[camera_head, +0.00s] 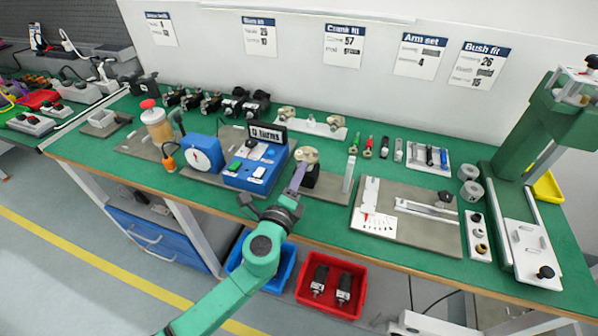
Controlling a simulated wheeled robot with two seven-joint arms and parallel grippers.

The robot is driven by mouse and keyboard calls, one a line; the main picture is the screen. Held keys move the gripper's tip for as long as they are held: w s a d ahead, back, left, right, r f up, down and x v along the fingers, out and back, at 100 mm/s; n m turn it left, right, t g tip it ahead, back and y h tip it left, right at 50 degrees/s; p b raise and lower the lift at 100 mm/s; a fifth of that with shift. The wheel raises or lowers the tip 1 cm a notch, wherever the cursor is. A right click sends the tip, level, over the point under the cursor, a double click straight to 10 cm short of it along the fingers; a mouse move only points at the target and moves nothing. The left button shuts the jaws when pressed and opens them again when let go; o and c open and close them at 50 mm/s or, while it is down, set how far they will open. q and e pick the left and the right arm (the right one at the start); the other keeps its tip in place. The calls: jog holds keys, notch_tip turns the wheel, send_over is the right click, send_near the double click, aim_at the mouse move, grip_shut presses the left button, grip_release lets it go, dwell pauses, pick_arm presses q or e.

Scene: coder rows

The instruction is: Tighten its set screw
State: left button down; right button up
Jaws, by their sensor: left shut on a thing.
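My left arm, teal, reaches up from the bottom to the front of the bench. Its gripper (290,194) is shut on a slim purple-grey piece (298,177), which looks like a tool handle. The piece leans up toward a beige metal part (307,155) on a black block fixture (311,177). I cannot tell whether its tip touches that part, and the set screw is too small to see. A blue box (255,168) with green and white buttons and a display reading "0 turns" stands left of the fixture. My right gripper is not in view.
A grey plate with a white gauge card (374,221) lies to the right. A green press (540,130) stands at the far right. Several small coloured tools (369,147) stand behind. Blue and red bins (331,285) sit below the bench. The green bench front edge is close to my arm.

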pick_arm(q)
jog(key=m, duration=0.3)
jog(key=m+p, duration=0.1)
jog(key=m, duration=0.1)
jog(key=shift+f, duration=0.25)
jog(key=shift+m, duration=0.3)
jog(key=shift+s, duration=0.1)
jog(key=c, duration=0.7)
grip_release()
jog(key=shift+r, duration=0.1)
